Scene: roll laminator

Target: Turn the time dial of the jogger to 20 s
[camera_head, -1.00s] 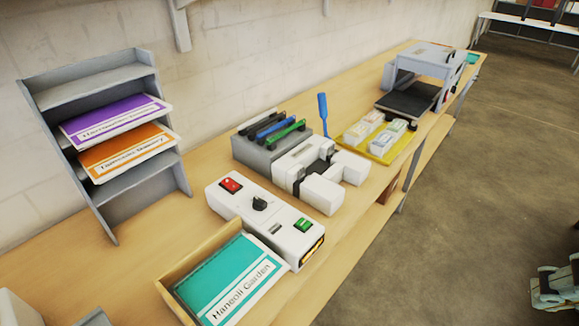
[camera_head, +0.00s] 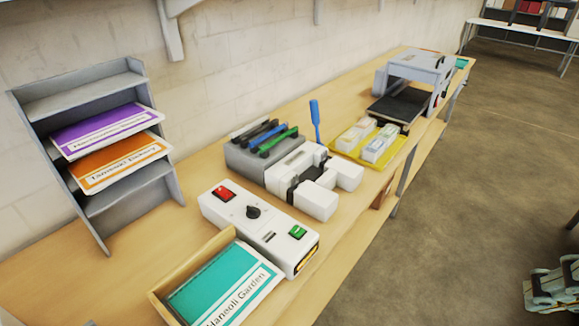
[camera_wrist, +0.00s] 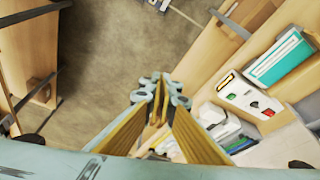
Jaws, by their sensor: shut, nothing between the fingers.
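The jogger is a white box (camera_head: 275,239) on the bench in the head view. A black time dial (camera_head: 253,212) sits on its top, between a red switch (camera_head: 223,193) and a green button (camera_head: 297,232). The dial's scale marks are too small to read. The jogger also shows at right in the wrist view (camera_wrist: 240,92), with its dial (camera_wrist: 254,105) facing the camera. My gripper (camera_wrist: 160,88) is shut and empty in the wrist view. It is apart from the jogger, which lies to its right in that picture.
A wooden tray (camera_head: 160,302) with teal Haneoli Garden sheets (camera_head: 228,283) adjoins the jogger. A white device (camera_head: 318,200) and a grey rack of binding combs (camera_head: 245,160) stand beyond it. A grey shelf (camera_head: 165,185) stands left. Floor (camera_head: 470,180) is open at right.

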